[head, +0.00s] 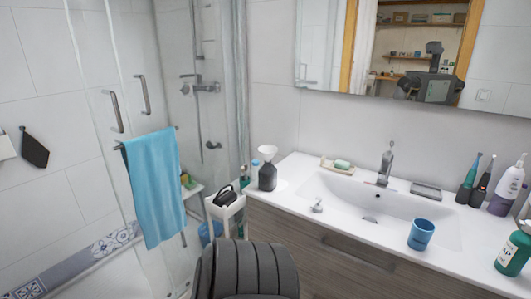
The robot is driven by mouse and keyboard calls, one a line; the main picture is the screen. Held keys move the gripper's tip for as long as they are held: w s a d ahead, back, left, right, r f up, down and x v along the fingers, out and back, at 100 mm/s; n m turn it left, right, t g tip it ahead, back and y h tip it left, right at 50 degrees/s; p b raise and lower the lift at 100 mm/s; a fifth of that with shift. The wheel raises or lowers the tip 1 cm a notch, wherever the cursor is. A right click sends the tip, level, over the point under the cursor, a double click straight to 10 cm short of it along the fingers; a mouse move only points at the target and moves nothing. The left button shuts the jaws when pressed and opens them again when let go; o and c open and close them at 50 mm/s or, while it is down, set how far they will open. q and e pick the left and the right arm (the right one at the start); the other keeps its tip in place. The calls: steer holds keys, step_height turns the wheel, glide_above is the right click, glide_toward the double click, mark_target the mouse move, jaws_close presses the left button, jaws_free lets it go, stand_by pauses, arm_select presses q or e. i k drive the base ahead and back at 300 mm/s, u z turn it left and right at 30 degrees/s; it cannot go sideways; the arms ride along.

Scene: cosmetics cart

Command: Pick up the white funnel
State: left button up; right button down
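The white funnel (267,153) sits mouth up on top of a dark grey bottle (267,177) at the left end of the washbasin counter (290,172). The funnel's spout is hidden, so I cannot tell how far it goes into the bottle. Neither my left nor my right gripper is in view.
A blue-capped bottle (255,172) stands close left of the dark bottle. A white cart (222,211) with a black item stands left of the counter. A soap dish (338,168), faucet (386,164) and blue cup (420,235) are on the right. A blue towel (155,185) hangs left.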

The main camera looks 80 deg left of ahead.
mark_target(268, 158)
steer(key=u, duration=0.95)
steer(key=i, duration=1.35)
steer(key=u, duration=1.15)
